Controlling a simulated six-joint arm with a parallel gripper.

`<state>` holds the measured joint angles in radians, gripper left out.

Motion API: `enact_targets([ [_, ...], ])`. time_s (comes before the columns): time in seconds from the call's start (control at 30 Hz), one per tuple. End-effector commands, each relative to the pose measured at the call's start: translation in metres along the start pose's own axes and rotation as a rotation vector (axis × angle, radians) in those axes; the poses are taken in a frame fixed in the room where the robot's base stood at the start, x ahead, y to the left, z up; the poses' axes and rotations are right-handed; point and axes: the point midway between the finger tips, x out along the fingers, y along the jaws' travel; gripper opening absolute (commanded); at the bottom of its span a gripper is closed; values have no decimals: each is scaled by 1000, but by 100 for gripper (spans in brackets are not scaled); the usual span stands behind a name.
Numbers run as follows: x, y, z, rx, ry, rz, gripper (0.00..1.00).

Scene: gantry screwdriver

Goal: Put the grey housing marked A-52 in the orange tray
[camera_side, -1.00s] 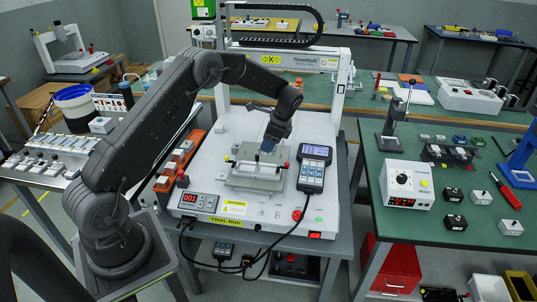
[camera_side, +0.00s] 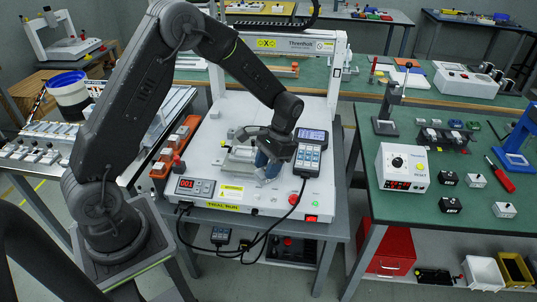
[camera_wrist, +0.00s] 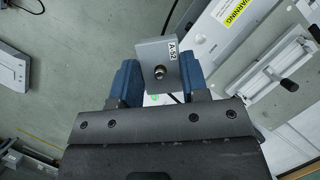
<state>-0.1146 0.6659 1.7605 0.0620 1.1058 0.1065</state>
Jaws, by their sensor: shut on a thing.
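My gripper (camera_wrist: 158,78) is shut on the grey housing (camera_wrist: 153,52), whose white label reads A-52. Its blue fingers press on the housing's two sides, and a dark round hole or screw shows on the face. In the side view my gripper (camera_side: 267,164) is over the right front of the white machine, beside the handheld keypad; the housing is largely hidden there. The orange tray (camera_side: 159,171) lies along the machine's left edge with several grey blocks in it, well to the left of my gripper.
A clamp fixture (camera_side: 238,160) stands on the machine bed just left of my gripper; it also shows in the wrist view (camera_wrist: 272,70). The keypad (camera_side: 310,153) and its cable are close on the right.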

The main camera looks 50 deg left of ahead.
Motion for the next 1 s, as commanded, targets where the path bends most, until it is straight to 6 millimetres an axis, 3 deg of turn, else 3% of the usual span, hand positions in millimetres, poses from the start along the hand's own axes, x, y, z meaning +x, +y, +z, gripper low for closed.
enact_targets([
  [0.07,2,6,6,-27,0,11,18],
  [0.27,-2,-17,-8,-190,1,79,18],
  [0.57,-10,-73,-32,-583,1,242,18],
  [0.77,-16,-144,-48,-1054,1,439,18],
  [1.0,-12,-254,-60,-1791,0,745,18],
])
